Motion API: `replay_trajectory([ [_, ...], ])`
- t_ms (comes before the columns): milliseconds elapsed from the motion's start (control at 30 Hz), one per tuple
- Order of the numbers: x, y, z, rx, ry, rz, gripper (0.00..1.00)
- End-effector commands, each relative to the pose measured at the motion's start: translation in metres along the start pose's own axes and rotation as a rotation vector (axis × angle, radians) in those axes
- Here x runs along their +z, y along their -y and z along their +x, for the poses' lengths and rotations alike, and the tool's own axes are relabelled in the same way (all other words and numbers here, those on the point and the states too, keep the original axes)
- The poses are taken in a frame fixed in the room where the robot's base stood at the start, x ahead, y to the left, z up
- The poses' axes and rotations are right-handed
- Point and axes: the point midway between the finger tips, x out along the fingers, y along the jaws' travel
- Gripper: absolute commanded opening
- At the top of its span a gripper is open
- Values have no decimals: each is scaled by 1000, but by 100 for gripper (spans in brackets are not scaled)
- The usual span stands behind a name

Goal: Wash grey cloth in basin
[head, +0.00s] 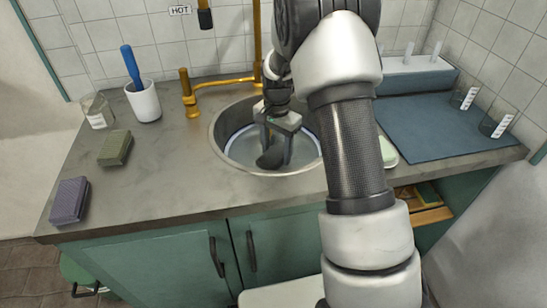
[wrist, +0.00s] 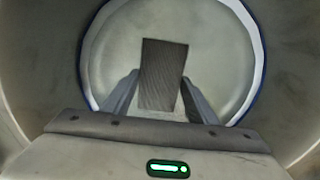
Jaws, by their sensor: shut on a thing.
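The basin (head: 225,135) is a round metal sink set in the counter. My gripper (head: 277,150) reaches down into it and is shut on the grey cloth (head: 268,159). In the wrist view the grey cloth (wrist: 163,75) is a dark ribbed piece between the two fingers of my gripper (wrist: 163,95). Below it lies a pale round surface with a blue rim inside the basin (wrist: 285,75). I cannot tell whether the cloth touches that surface. My arm hides the right part of the basin in the head view.
A brass tap (head: 188,95) stands behind the basin at left. A white cup with a blue-handled tool (head: 146,103), a glass beaker (head: 97,112), a green sponge (head: 115,148) and a purple sponge (head: 69,200) stand left. A blue mat (head: 430,132) with glasses lies right.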

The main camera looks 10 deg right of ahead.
Motion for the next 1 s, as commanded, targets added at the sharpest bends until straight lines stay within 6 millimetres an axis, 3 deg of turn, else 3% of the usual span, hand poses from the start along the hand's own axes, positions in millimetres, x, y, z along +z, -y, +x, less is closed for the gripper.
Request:
replay_trajectory([
  [700, 0, 0, -61, -1, -1, 0, 35],
  [1000, 0, 0, -64, -1, 0, 0, 35],
])
